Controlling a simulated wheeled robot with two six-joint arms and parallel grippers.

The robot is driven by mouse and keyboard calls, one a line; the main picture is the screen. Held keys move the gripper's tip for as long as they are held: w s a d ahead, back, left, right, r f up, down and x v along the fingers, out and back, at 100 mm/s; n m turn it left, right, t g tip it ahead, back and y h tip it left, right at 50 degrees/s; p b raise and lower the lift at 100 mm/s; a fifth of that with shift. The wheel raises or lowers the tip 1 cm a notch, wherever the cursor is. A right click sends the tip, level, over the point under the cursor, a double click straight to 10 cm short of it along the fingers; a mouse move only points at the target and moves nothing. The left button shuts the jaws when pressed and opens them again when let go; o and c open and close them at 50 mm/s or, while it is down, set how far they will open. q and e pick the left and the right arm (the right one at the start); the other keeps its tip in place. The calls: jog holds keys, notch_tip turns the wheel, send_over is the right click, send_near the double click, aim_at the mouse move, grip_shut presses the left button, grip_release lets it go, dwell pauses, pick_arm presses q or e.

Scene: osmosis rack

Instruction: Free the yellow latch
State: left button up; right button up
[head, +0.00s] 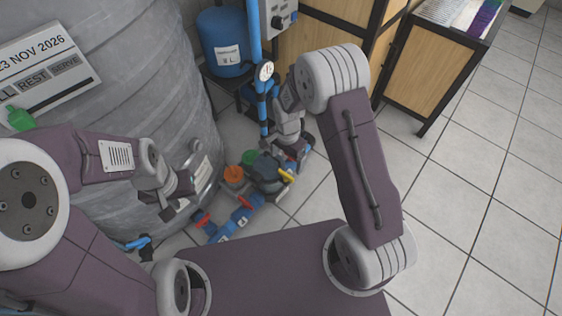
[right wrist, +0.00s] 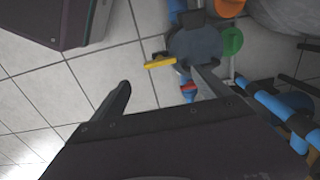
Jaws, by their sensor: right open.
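The yellow latch (head: 287,176) is a short bar on the side of a dark grey round housing (head: 266,170), low on the floor. In the right wrist view the latch (right wrist: 160,63) sticks out from the housing (right wrist: 196,46), just beyond the gap between my fingers. My right gripper (right wrist: 165,85) is open and empty, with its right finger overlapping the housing's edge in the picture. In the head view my right gripper (head: 291,158) is above the housing, its fingertips hard to make out. My left gripper (head: 178,205) hangs beside the grey tank; its opening is unclear.
An orange cap (head: 233,174) and a green cap (head: 249,157) sit beside the housing. Blue pipes with red-handled valves (head: 240,216) run in front. A large grey tank (head: 130,75) stands left, a blue vessel (head: 222,40) and wooden cabinet (head: 430,75) behind. Tiled floor is clear at right.

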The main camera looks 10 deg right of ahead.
aim_at(286, 174)
notch_tip(286, 174, down, 10)
jog(key=b, duration=0.7)
jog(key=shift+r, duration=0.35)
jog(key=shift+c, duration=0.4)
jog(key=c, duration=1.3)
jog(key=shift+r+n+p, duration=0.2)
jog(key=shift+n+p, duration=0.3)
jog(key=shift+p, duration=0.2)
jog(key=n+p, duration=0.6)
jog(key=p, duration=0.1)
jog(key=shift+n+p, duration=0.3)
jog(key=n+p, duration=0.3)
jog(key=n, duration=0.2)
jog(key=shift+p, duration=0.4)
jog(key=shift+f+n+p, duration=0.2)
jog(key=shift+n+p, duration=0.9)
jog(key=shift+n, duration=1.6)
